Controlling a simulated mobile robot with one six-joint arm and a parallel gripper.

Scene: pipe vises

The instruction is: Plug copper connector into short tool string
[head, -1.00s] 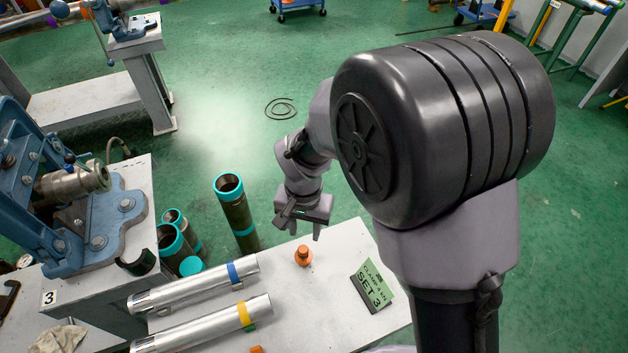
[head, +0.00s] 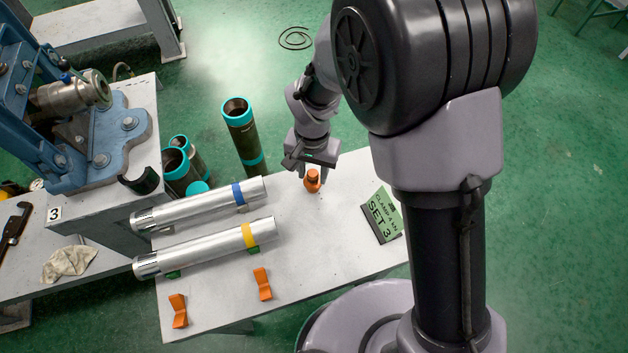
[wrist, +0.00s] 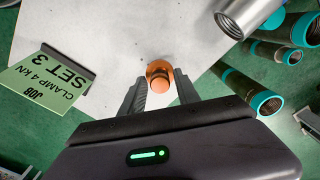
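The copper connector (head: 313,182), a small orange stepped piece, stands upright on the white table (head: 340,215). In the wrist view the connector (wrist: 158,75) shows between and just beyond the fingertips. My gripper (head: 311,171) is open and low over it, one finger on each side; I cannot tell if they touch it. Two silver tubes lie side by side on the table, one with a blue band (head: 200,207) and one with a yellow band (head: 205,249). A shorter metal cylinder (head: 75,92) sits in the blue vise (head: 100,145). I cannot tell which is the short tool string.
A green "SET 3" card (head: 381,214) stands right of the connector. Two orange supports (head: 262,284) sit at the table's front. Dark pipes with turquoise ends (head: 243,135) stand behind the table. A rag (head: 70,263) lies on the left bench.

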